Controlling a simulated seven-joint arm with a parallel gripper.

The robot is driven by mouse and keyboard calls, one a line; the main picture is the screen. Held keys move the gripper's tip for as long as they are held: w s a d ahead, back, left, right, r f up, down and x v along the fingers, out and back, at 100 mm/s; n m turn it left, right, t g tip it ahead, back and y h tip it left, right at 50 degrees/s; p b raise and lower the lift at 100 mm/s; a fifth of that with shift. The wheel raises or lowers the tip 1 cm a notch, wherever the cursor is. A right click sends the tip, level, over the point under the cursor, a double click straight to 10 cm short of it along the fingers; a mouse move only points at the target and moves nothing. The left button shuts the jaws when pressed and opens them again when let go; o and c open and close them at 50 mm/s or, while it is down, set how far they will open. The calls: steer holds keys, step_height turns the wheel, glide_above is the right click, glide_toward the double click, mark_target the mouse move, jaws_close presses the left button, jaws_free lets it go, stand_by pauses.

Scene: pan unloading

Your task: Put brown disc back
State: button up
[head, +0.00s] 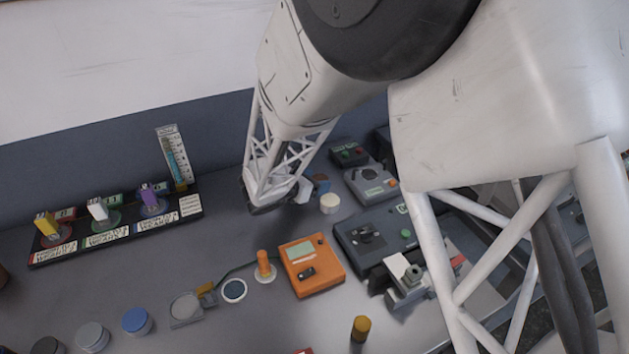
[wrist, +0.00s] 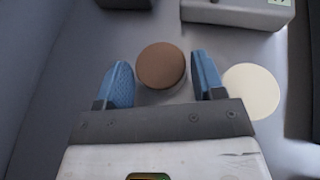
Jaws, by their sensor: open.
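The brown disc (wrist: 161,66) sits on the grey table top in the wrist view, between and slightly beyond the blue fingertips. My gripper (wrist: 165,75) is open, with one finger to each side of the disc and a visible gap on both sides. I cannot tell the height of the fingertips over the table. In the head view my gripper's end (head: 268,205) hangs near the back of the table, and the brown disc (head: 322,176) shows only in small part behind it. A blue finger shows next to it there.
A cream disc (wrist: 251,91) lies close by the right finger. Grey boxes (wrist: 240,12) stand beyond. In the head view, an orange meter (head: 312,265), a pan (head: 186,308), a blue disc (head: 137,321) and a rack with labelled stands (head: 120,222) occupy the table.

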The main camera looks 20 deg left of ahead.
steer(key=shift+r, duration=0.2)
steer(key=shift+v, duration=6)
steer(key=shift+a+f, duration=0.1)
steer(key=d+r+m+g, duration=0.3)
steer(key=d+m, duration=0.2)
steer(key=d, duration=0.5)
steer(key=d+r+m+g, duration=0.2)
steer(key=d+r+m, duration=0.25)
steer(key=d, duration=0.65)
steer(key=d+r+m+g, duration=0.25)
steer(key=d+m, duration=0.25)
steer(key=d, duration=0.5)
steer(key=s+d+r+m+g+y, duration=0.1)
steer(key=s+d+r+m+y, duration=0.1)
steer(key=s+d+m, duration=0.6)
steer(key=s+d+r+m+g+y, duration=0.1)
steer(key=s+d+r+m+y, duration=0.2)
steer(key=s+d+m, duration=0.5)
steer(key=shift+s+d+r+y, duration=0.25)
steer(key=shift+s+d+y, duration=0.4)
steer(key=shift+s, duration=0.9)
